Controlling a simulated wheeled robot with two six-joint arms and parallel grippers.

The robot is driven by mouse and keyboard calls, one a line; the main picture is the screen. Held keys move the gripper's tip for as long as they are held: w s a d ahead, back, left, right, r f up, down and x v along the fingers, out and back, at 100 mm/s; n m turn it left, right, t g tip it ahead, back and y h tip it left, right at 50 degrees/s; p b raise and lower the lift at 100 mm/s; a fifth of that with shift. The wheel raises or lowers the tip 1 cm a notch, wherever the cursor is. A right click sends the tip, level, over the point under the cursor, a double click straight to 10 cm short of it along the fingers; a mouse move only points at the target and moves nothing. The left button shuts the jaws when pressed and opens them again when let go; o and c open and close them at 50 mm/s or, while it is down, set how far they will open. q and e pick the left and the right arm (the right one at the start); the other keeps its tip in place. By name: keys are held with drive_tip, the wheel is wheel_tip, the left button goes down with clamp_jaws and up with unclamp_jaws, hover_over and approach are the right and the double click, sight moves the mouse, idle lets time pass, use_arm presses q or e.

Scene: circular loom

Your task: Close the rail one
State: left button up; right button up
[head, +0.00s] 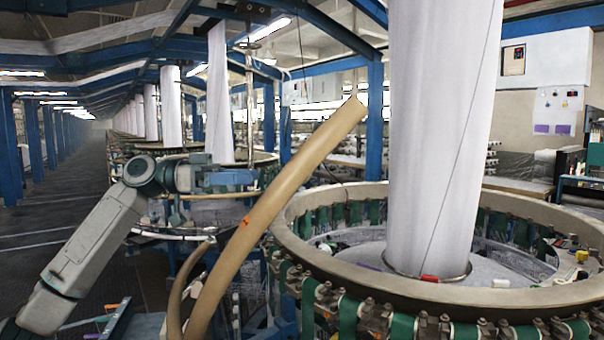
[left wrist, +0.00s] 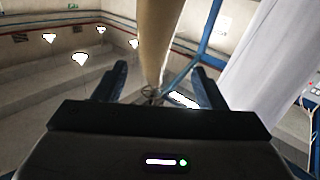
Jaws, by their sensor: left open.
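The rail (head: 270,205) is a long, curved tan bar, raised and tilted, with its upper end free to the right. Its lower end runs down out of the bottom of the head view. A small orange mark sits partway along it. My left gripper (head: 252,179) is beside the rail's left edge at mid-height. In the left wrist view my left gripper (left wrist: 158,84) is open, and the rail (left wrist: 155,40) shows between its two fingers. I cannot tell whether either finger touches it. My right gripper is not in view.
The loom's tan ring (head: 330,270) with green straps stands at right, around a tall white fabric column (head: 430,130). A thinner curved tan piece (head: 178,285) is left of the rail's lower part. More looms stand behind. The aisle (head: 50,215) at left is clear.

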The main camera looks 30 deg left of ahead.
sight(293, 177)
use_arm(q)
drive_tip(key=d+p, duration=0.2)
drive_tip(key=d+r+p, duration=0.1)
drive_tip(key=shift+w+d+r, duration=0.1)
drive_tip(key=shift+w+d, duration=0.2)
drive_tip(key=shift+w, duration=0.05)
drive_tip(key=p+x, duration=0.2)
drive_tip(key=x, duration=0.1)
drive_tip(key=p+x, duration=0.1)
drive_tip(key=x, duration=0.1)
drive_tip(key=shift+w+a+f+p, duration=0.1)
drive_tip(key=shift+w+f+p, duration=0.2)
drive_tip(key=shift+w+p, duration=0.05)
drive_tip(key=shift+w+d+f+p, duration=0.2)
drive_tip(key=shift+d+p, duration=0.15)
drive_tip(key=shift+d, duration=0.25)
drive_tip(key=shift+w, duration=0.1)
drive_tip(key=c, duration=1.4)
